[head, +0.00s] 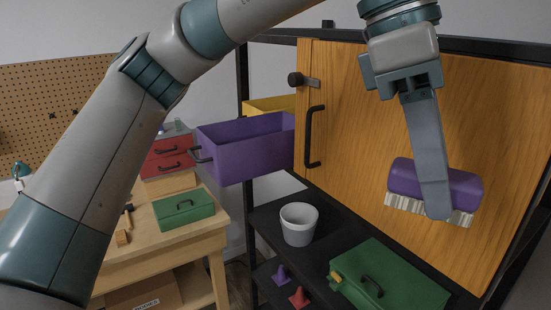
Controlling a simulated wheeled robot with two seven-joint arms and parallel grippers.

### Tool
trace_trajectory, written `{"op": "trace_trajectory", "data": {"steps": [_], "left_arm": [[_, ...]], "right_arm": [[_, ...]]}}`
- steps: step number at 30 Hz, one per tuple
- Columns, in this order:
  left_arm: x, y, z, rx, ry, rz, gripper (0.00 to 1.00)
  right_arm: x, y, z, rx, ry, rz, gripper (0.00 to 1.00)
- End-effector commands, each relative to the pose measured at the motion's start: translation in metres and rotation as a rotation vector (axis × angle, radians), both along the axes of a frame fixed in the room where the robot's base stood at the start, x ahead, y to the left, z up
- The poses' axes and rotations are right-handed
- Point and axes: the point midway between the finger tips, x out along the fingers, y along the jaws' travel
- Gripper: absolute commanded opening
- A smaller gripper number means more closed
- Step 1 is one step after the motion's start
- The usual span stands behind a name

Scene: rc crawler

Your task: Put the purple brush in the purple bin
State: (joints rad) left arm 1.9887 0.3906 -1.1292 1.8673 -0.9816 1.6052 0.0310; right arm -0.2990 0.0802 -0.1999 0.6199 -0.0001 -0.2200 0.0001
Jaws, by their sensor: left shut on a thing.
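The purple brush (464,187) has a purple back and pale bristles facing down. My left gripper (437,212) is shut on it and holds it up in front of the wooden cabinet door, at the right of the head view. The near finger hides the middle of the brush. The purple bin (240,155) is an open-topped box at mid-height, left of the door and well apart from the brush. Its inside floor is hidden from here. My right gripper is not in view.
The wooden door (350,135) with a black handle stands beside the bin. Below are a black shelf (265,222), a white bucket (298,226) and a green toolbox (385,280). A yellow bin (270,104) is behind. A workbench (150,243) with another green box (183,209) stands left.

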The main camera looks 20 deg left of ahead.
Motion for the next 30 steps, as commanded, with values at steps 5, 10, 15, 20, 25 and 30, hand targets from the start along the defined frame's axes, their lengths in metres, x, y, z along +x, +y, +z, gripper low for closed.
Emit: {"op": "trace_trajectory", "data": {"steps": [5, 10, 15, 20, 25, 30], "left_arm": [[0.008, 0.033, -0.061, -0.005, 0.005, -0.212, 0.08], [0.015, 0.064, -0.118, -0.007, 0.001, -0.421, 0.08], [0.022, 0.096, -0.178, -0.008, -0.005, -0.645, 0.08], [0.029, 0.128, -0.237, -0.008, -0.008, -0.867, 0.08], [0.035, 0.159, -0.293, -0.009, -0.009, -1.085, 0.08], [0.037, 0.181, -0.332, -0.012, -0.004, -1.242, 0.08]], "right_arm": [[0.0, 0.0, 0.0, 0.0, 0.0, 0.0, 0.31], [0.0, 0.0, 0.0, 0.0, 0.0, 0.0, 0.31], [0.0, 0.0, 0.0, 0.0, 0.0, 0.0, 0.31], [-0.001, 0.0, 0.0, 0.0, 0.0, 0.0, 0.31], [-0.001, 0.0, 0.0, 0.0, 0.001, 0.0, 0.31], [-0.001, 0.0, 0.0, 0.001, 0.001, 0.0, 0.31]]}}
